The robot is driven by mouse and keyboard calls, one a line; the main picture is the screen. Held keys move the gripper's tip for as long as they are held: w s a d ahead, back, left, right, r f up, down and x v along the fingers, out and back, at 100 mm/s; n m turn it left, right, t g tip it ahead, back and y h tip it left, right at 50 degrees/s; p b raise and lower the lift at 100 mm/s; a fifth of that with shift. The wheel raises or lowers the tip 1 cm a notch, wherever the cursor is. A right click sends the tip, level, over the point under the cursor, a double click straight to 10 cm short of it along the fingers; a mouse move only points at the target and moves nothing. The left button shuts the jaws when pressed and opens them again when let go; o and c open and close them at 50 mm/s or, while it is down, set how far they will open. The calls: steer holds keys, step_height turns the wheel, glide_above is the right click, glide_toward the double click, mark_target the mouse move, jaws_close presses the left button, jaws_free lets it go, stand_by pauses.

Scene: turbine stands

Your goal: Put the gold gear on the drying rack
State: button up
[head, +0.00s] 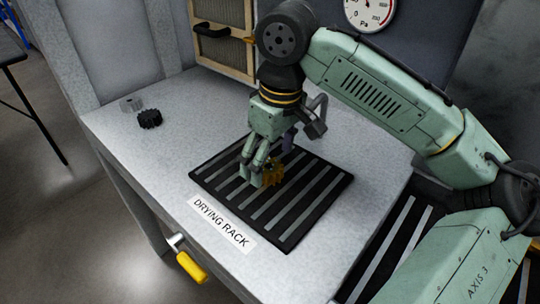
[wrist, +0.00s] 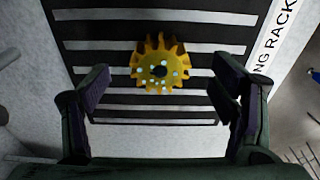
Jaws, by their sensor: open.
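The gold gear (head: 272,172) rests on the drying rack (head: 309,197), a black mat with pale slats on the grey table. In the wrist view the gear (wrist: 160,65) lies flat near the middle of the rack (wrist: 105,30), its toothed rim and dark centre hole in sight. My gripper (head: 257,178) is low over the rack, close beside the gear, and hides part of it in the head view. In the wrist view my gripper (wrist: 160,100) is open, its two fingers wide apart with the gear between and beyond them, not touching it.
A black gear (head: 149,119) and a small grey gear (head: 131,104) sit at the table's left. A "DRYING RACK" label (head: 222,222) lies along the rack's front edge. A yellow handle (head: 191,267) sticks out below the table edge.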

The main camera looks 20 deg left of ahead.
mark_target(273, 169)
steer(key=shift+s+d+r+p, duration=0.1)
steer(key=shift+d+r+p, duration=0.05)
steer(key=shift+r+p, duration=1.3)
steer(key=shift+s+d+r+p, duration=0.1)
steer(key=shift+d+r+p, duration=0.05)
steer(key=shift+r+p, duration=1.25)
steer(key=shift+w, duration=0.1)
